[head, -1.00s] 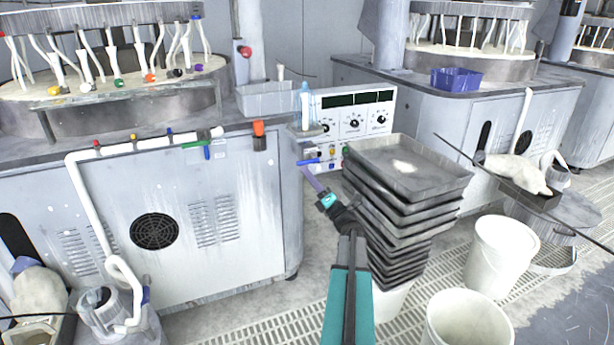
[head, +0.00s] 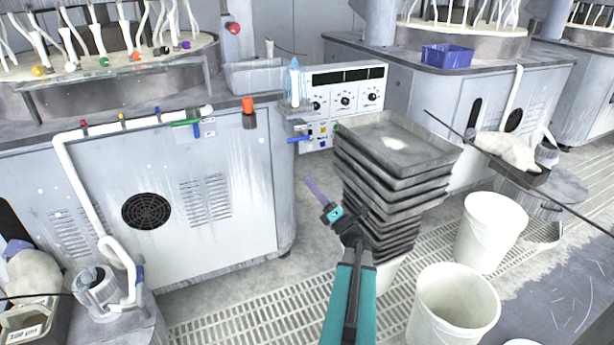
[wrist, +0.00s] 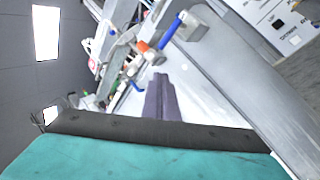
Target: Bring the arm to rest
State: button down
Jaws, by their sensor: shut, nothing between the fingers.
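My gripper (head: 309,183) is at the end of my teal and black arm, low in the middle of the head view. Its narrow purple fingers are together with nothing between them. It is in front of the gap between the grey machine cabinet (head: 230,245) and the stack of grey trays (head: 400,182), apart from the cabinet in the picture. In the wrist view the purple fingers (wrist: 160,100) point away over the teal and dark wrist body, with a pale machine side beyond. My arm overlaps the lower tray stack and hides part of it.
A control panel (head: 345,98) with dials stands behind the trays. White buckets (head: 490,229) and (head: 455,305) stand at the right of my arm. A thin dark rod (head: 470,143) crosses by a tray with a pale bundle. Floor grating (head: 240,318) lies clear at lower left.

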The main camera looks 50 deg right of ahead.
jog(key=shift+s+a+f, duration=0.15)
jog(key=shift+s+f, duration=0.1)
jog(key=shift+s, duration=0.05)
dwell(0.4)
